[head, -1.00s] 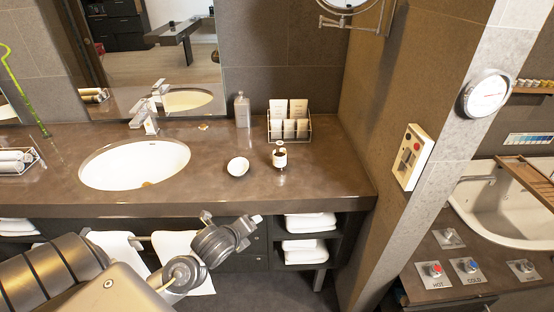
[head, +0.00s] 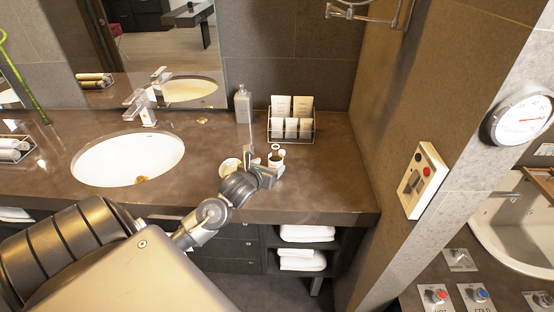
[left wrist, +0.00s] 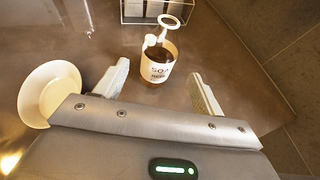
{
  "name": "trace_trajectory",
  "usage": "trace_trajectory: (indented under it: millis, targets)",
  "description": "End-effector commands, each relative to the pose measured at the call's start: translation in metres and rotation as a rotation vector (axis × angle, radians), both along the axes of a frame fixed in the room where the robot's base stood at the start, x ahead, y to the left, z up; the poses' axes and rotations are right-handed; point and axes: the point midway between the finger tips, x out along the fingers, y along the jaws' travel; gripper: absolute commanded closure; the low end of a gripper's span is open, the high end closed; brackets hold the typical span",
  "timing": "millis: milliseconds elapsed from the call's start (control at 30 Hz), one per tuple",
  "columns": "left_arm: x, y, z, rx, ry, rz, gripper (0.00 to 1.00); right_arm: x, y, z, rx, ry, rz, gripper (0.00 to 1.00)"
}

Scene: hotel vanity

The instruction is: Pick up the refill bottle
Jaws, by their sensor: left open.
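A grey bottle with a narrow neck (head: 243,106), which looks like the refill bottle, stands upright at the back of the counter, left of the card rack. A small white jar (head: 277,160) with a dark top stands nearer the front; in the left wrist view the jar (left wrist: 156,70) has lettering starting "SO" and a white ring-shaped part above it. My left gripper (head: 262,165) is open and empty at the jar. In the left wrist view its fingers (left wrist: 160,82) point to either side of the jar, which is just ahead of them. My right gripper is out of view.
A white dish (left wrist: 50,95) lies beside the left finger, partly hidden by my arm in the head view. A wire rack of cards (head: 291,124) stands behind the jar. The sink (head: 128,158) and faucet (head: 143,106) are left. A wall (head: 385,130) bounds the counter at right.

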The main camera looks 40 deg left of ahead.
Motion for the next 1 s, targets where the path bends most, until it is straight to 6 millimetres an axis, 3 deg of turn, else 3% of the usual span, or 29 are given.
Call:
trace_trajectory:
  millis: [133,333,433,800,1000]
  targets:
    - [0.020,0.007,-0.006,-0.001,0.001,0.003,0.31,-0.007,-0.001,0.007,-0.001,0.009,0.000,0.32]
    - [0.029,0.008,-0.012,-0.002,0.000,-0.001,0.31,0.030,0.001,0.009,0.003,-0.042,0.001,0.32]
    - [0.031,0.008,-0.012,-0.002,0.000,-0.001,0.31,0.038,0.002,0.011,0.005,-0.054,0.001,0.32]
    - [0.071,0.021,-0.027,-0.002,-0.001,-0.002,0.31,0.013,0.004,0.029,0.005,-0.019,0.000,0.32]
    - [0.076,0.022,-0.030,-0.001,0.000,-0.003,0.31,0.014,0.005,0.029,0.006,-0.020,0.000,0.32]
